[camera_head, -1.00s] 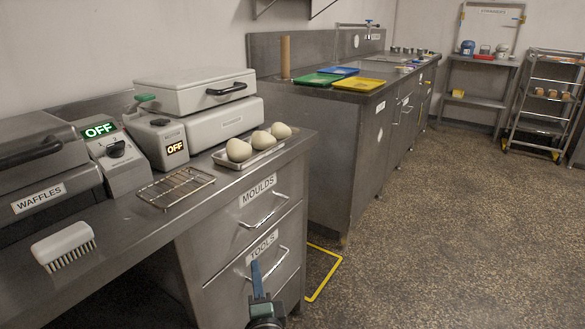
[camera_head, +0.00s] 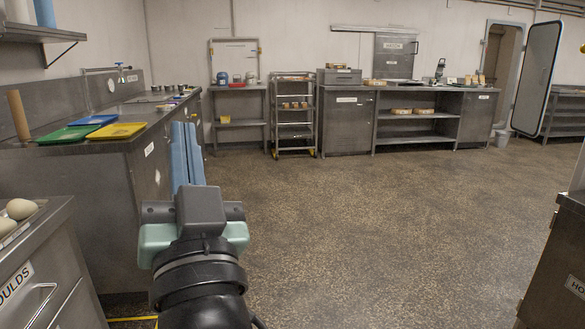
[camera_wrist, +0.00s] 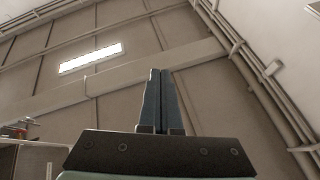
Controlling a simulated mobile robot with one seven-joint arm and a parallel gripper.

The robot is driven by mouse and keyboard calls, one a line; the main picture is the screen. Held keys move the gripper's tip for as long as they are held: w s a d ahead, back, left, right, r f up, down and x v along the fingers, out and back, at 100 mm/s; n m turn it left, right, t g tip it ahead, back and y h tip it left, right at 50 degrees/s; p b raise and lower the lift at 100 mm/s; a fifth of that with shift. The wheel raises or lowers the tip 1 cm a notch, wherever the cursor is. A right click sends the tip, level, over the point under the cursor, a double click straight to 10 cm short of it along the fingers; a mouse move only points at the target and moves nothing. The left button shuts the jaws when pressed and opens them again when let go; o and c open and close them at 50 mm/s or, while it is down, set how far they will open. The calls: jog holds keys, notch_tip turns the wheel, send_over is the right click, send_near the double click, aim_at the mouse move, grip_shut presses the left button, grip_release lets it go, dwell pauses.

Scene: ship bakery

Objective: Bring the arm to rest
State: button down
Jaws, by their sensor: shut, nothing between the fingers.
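My gripper (camera_head: 186,155) is raised in front of me in the head view, its two blue fingers pointing up beside the counter with the coloured boards. The fingers are together with nothing between them. In the wrist view the fingers (camera_wrist: 158,98) also stand side by side, against the upper wall and a ceiling light. The gripper appears apart from every surface.
A steel counter (camera_head: 148,168) with green (camera_head: 68,135), blue and yellow (camera_head: 117,130) boards stands at left. A drawer unit (camera_head: 45,275) is at near left, another cabinet (camera_head: 556,258) at near right. A rack (camera_head: 294,113) stands far off. The middle floor is clear.

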jog(key=s+d+r+m+t+h, duration=0.2)
jog(key=s+d+r+t+h, duration=0.3)
jog(key=s+d+r+h, duration=0.75)
jog(key=w+r+y+p, duration=0.2)
jog(key=w+r+p, duration=0.1)
jog(key=r+p, duration=2.5)
jog(key=shift+w+d+y+p, duration=0.15)
jog(key=shift+d+y+p, duration=0.2)
jog(key=shift+p, duration=0.65)
jog(key=c, duration=1.5)
grip_release()
jog(key=shift+r, duration=0.4)
jog(key=shift+c, duration=0.2)
jog(key=shift+o, duration=1.1)
jog(key=shift+p, duration=0.3)
jog(key=o, duration=0.5)
jog(key=shift+a, duration=0.15)
